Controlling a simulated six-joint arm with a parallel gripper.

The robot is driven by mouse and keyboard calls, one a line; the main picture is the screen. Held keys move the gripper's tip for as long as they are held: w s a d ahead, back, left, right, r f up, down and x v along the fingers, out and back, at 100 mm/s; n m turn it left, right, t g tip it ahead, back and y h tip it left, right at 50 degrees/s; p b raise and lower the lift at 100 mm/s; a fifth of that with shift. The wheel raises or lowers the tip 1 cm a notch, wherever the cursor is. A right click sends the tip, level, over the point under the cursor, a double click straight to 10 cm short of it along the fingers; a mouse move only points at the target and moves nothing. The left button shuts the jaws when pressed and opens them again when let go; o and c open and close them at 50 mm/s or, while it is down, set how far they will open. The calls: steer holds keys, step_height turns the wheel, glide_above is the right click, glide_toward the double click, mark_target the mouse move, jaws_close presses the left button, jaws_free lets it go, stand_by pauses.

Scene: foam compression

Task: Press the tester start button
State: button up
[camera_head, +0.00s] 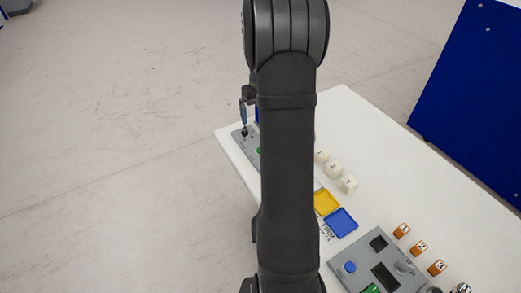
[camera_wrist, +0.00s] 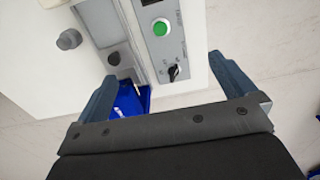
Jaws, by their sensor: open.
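A round green button (camera_wrist: 161,27) sits on a grey control panel (camera_wrist: 170,50) with a black rotary knob (camera_wrist: 174,73) below it in the wrist view. My gripper (camera_wrist: 162,68) is open and empty, its two blue-grey fingers spread on either side of the panel. The button lies beyond the fingertips, between their lines; contact does not show. In the head view a finger of my gripper (camera_head: 244,130) is over the grey panel (camera_head: 240,134) at the table's far left end. A sliver of green (camera_head: 259,151) shows there, mostly hidden by my arm.
The white table (camera_head: 390,150) carries white numbered blocks (camera_head: 334,169), yellow (camera_head: 326,202) and blue (camera_head: 341,222) trays, orange numbered pieces (camera_head: 420,247) and a second grey panel (camera_head: 350,250). A blue board (camera_head: 480,90) stands at right.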

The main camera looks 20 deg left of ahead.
steer(key=shift+r, duration=0.7)
